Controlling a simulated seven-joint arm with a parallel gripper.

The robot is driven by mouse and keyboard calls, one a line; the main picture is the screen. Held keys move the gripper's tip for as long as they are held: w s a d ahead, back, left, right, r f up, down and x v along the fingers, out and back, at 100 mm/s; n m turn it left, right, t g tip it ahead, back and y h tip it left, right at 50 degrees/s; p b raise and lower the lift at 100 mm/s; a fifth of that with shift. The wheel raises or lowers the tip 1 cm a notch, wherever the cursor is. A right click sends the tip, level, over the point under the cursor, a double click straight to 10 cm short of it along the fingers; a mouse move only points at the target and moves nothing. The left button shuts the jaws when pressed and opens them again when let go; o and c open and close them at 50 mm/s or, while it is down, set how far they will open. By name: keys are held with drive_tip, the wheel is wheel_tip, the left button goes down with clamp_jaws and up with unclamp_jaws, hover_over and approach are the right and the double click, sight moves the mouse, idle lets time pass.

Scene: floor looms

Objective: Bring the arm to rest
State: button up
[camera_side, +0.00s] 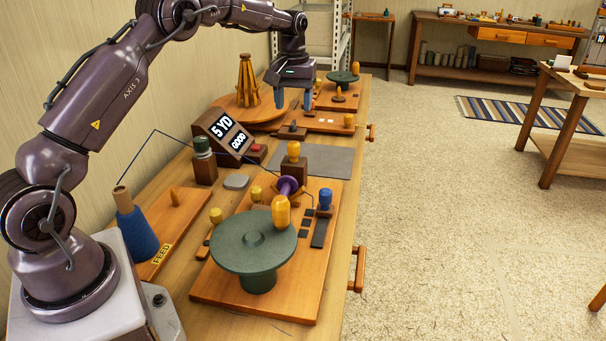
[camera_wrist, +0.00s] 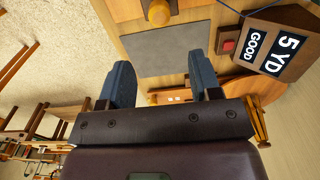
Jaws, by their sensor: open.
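My gripper (camera_side: 293,99) hangs over the far part of the workbench (camera_side: 203,288), in front of the wooden turntable. Its two blue fingers are apart with nothing between them. In the wrist view the open gripper (camera_wrist: 165,82) shows the fingers on either side, with the bench and a grey mat (camera_wrist: 168,50) beyond them. My arm reaches across from the base at the near left. The fingertips look clear of the bench, though the exact height is hard to tell.
A sign reading "5 YD GOOD" (camera_side: 223,133) stands mid-bench; it also shows in the wrist view (camera_wrist: 280,45). Nearby are a blue thread cone (camera_side: 137,236), a green round plate (camera_side: 240,250), a wooden peg tower (camera_side: 247,82) and yellow knobs. The grey mat (camera_side: 328,162) is bare.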

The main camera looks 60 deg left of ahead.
drive_tip(key=shift+s+d+f+m, duration=0.2)
drive_tip(key=shift+s+f, duration=0.25)
drive_tip(key=shift+f, duration=0.15)
drive_tip(key=shift+s+d+f+m, duration=0.15)
drive_tip(key=shift+s+f+m, duration=0.05)
drive_tip(key=shift+s+f, duration=0.3)
drive_tip(key=s+d+r+m+t, duration=0.1)
drive_tip(key=s+d+r+m, duration=0.1)
drive_tip(key=s+d+r, duration=0.2)
drive_tip(key=s+d+r+m+t, duration=0.2)
drive_tip(key=s+d+r, duration=0.3)
drive_tip(key=s+d, duration=0.5)
drive_tip(key=s+d+r+m+t, duration=0.2)
drive_tip(key=s+d+r+m, duration=0.2)
drive_tip(key=s, duration=1)
drive_tip(key=shift+s+d+r, duration=0.15)
drive_tip(key=shift+d, duration=1.25)
